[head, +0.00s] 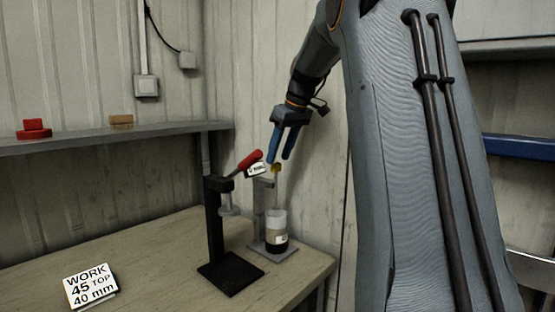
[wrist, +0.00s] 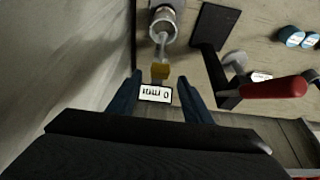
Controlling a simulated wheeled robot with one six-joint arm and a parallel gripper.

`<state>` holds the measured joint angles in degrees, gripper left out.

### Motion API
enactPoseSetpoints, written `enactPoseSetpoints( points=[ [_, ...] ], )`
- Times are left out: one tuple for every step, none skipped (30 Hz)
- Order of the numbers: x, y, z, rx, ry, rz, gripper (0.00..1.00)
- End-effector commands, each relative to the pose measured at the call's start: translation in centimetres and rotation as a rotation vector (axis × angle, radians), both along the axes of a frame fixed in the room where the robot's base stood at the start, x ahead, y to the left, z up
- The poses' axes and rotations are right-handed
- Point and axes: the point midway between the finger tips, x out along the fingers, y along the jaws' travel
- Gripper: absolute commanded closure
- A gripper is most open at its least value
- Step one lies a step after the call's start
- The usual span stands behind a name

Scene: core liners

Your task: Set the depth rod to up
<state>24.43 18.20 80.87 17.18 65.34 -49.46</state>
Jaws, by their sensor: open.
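The depth rod is a thin upright rod (wrist: 161,45) with a yellow block (head: 277,169) at its top. It runs down into a clear cylinder (head: 276,222) with dark material at its bottom, on a grey stand (head: 260,200). My gripper (head: 279,157) has blue fingers, is open, and points down just above the yellow block. In the wrist view, the yellow block (wrist: 160,72) lies between the fingertips (wrist: 160,79), with a gap on each side. A white plate (wrist: 156,93) reading "0 mm" shows between the fingers.
A black press stand (head: 215,230) with a red lever (head: 250,159) stands close left of the rod. A card (head: 91,287) reads "WORK 45 TOP 40 mm". A shelf (head: 100,138) holds a red and a tan piece. The wall is close behind.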

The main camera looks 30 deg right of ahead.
Motion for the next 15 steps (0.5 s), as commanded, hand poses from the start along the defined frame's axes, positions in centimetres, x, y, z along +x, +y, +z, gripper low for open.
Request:
enactPoseSetpoints(
  points=[
    [-0.3,-0.2,0.8,-0.002,-0.003,-0.001,0.55],
    [-0.5,-0.2,1.2,-0.002,-0.003,-0.001,0.55],
    [-0.7,-0.3,1.9,-0.002,-0.004,-0.001,0.55],
    [-0.9,-0.4,2.4,-0.002,-0.004,-0.002,0.55],
    [-1.1,-0.5,2.8,-0.002,-0.003,-0.002,0.55],
    [-1.4,-0.6,3.3,-0.001,-0.002,-0.002,0.55],
    [-1.5,-0.6,3.7,-0.002,-0.003,-0.002,0.55],
    [-1.6,-0.6,4.0,-0.001,-0.002,-0.002,0.55],
    [-1.8,-0.7,4.4,-0.001,-0.002,-0.002,0.55],
    [-1.9,-0.7,4.7,-0.001,-0.002,-0.002,0.55],
    [-2.0,-0.7,4.9,-0.001,-0.001,-0.002,0.55],
    [-2.1,-0.7,5.1,0.0,-0.001,-0.001,0.55],
    [-2.2,-0.7,5.2,0.0,-0.001,-0.001,0.55],
    [-2.2,-0.8,5.3,0.001,-0.001,-0.001,0.55],
    [-2.3,-0.8,5.4,0.001,-0.001,-0.001,0.55]
  ],
)
